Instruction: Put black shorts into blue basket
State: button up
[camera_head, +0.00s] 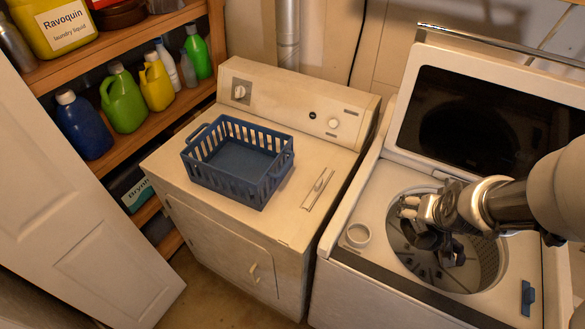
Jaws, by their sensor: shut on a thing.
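The blue basket (209,181) stands upright on top of the dryer, and no clothing shows in it. My gripper (440,246) reaches down from the right into the open drum of the washer at the right. It is shut on the black shorts (457,254), a dark shape in the drum beneath my wrist. Dark gripper parts and dark cloth blend together, so the fingertips and the outline of the shorts are hard to make out. I cannot tell whether the shorts touch the drum bottom.
The washer (375,267) has its lid (408,88) raised behind the drum. A white cup-shaped part (358,235) sits on its left front. The dryer (300,205) stands to its left. Shelves (150,135) with several bottles and a white door (75,190) are at far left.

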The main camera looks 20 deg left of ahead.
aim_at(243, 171)
jog(key=j, duration=0.55)
jog(key=k+j+z, duration=0.1)
jog(key=j, duration=0.45)
jog(key=k+j, duration=0.15)
jog(key=j, duration=0.4)
jog(key=k+j+z, duration=0.1)
jog(key=j, duration=0.45)
jog(key=k+j, duration=0.1)
jog(key=j, duration=0.4)
jog(key=i, duration=1)
